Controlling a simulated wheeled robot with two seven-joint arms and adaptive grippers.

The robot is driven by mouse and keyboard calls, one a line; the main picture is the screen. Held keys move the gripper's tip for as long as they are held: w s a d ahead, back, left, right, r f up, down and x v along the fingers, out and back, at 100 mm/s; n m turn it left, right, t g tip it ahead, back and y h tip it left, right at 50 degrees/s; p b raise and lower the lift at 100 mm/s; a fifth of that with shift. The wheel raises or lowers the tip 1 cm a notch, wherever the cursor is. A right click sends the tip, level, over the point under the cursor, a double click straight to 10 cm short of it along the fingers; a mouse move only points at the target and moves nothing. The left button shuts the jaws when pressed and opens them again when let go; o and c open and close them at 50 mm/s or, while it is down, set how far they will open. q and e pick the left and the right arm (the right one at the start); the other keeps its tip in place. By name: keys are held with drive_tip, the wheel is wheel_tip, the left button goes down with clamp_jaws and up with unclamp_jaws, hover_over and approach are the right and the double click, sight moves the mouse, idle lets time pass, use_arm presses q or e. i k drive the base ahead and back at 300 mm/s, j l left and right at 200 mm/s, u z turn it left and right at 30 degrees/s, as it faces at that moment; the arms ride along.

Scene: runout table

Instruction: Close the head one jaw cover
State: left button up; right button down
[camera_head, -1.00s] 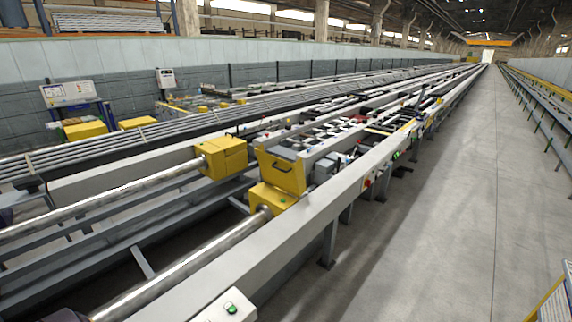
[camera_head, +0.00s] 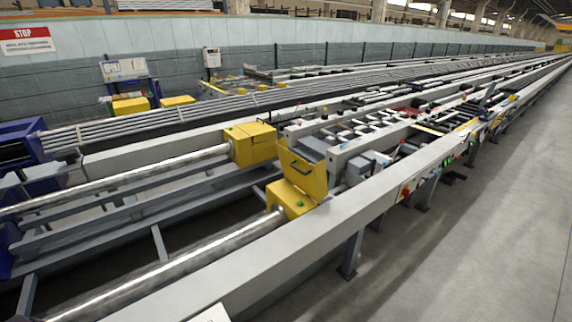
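A yellow cover (camera_head: 302,172) with a dark handle stands raised and tilted over a yellow jaw head (camera_head: 289,200) at the near rail, in the middle of the head view. A green dot shows on the head's top. A second yellow head (camera_head: 251,144) sits behind and to the left, and its top looks closed. I cannot read which head is numbered one. A shiny round bar runs from each head toward the lower left. Neither of my grippers is in view.
A long grey rail (camera_head: 240,258) runs along the near side of the machine. Open concrete floor (camera_head: 470,235) lies to its right. Blue machine parts (camera_head: 20,140) stand at the left, and a stop sign (camera_head: 27,40) hangs on the back wall.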

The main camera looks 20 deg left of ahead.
sight(312, 180)
drive_tip(key=i+l+u, duration=0.25)
drive_tip(key=u, duration=0.2)
drive_tip(key=i+l+u, duration=0.65)
drive_tip(key=l, duration=0.15)
drive_tip(key=l+u, duration=0.2)
drive_tip(key=l, duration=0.15)
